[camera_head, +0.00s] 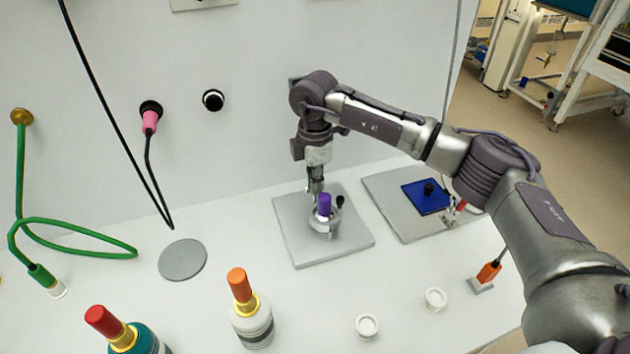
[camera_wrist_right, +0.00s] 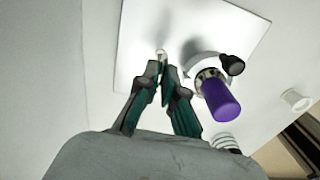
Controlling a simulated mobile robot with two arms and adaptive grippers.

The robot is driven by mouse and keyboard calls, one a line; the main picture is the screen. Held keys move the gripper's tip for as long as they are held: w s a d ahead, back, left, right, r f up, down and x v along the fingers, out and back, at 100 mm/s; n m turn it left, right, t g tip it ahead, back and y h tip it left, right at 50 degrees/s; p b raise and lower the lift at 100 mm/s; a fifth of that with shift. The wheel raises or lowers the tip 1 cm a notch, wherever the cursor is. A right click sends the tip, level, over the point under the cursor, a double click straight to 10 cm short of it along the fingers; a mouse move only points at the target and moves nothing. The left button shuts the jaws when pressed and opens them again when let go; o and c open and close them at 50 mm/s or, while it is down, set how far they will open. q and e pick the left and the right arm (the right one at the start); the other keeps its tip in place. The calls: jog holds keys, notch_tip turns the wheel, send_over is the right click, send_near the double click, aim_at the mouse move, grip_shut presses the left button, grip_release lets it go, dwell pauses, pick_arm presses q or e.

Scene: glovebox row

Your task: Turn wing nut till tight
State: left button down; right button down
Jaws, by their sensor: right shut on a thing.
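A square grey plate (camera_head: 290,250) on the white bench carries a small metal fixture (camera_head: 322,222) with an upright purple cylinder (camera_head: 324,204) and a black knob (camera_head: 340,201). My right gripper (camera_head: 316,192) reaches down behind the purple cylinder. In the right wrist view, the fingers (camera_wrist_right: 167,80) come close together at their tips, with a small pale piece (camera_wrist_right: 160,55), probably the wing nut, between them. The purple cylinder (camera_wrist_right: 221,101) and black knob (camera_wrist_right: 231,65) stand beside the fingers, apart from them. The wing nut's shape and seating are mostly hidden. My left gripper is out of view.
A second grey plate (camera_head: 385,206) with a blue pad (camera_head: 428,197) lies to the right. Bottles with orange (camera_head: 238,284) and red (camera_head: 103,320) tops stand in front. White cups (camera_head: 367,326), a grey disc (camera_head: 183,260) and a green hose (camera_head: 75,226) are also on the bench.

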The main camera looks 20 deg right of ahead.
jog(key=c, duration=1.3)
grip_release()
jog(key=shift+r, duration=0.15)
notch_tip(320, 180, up, 12)
jog(key=shift+f, duration=0.1)
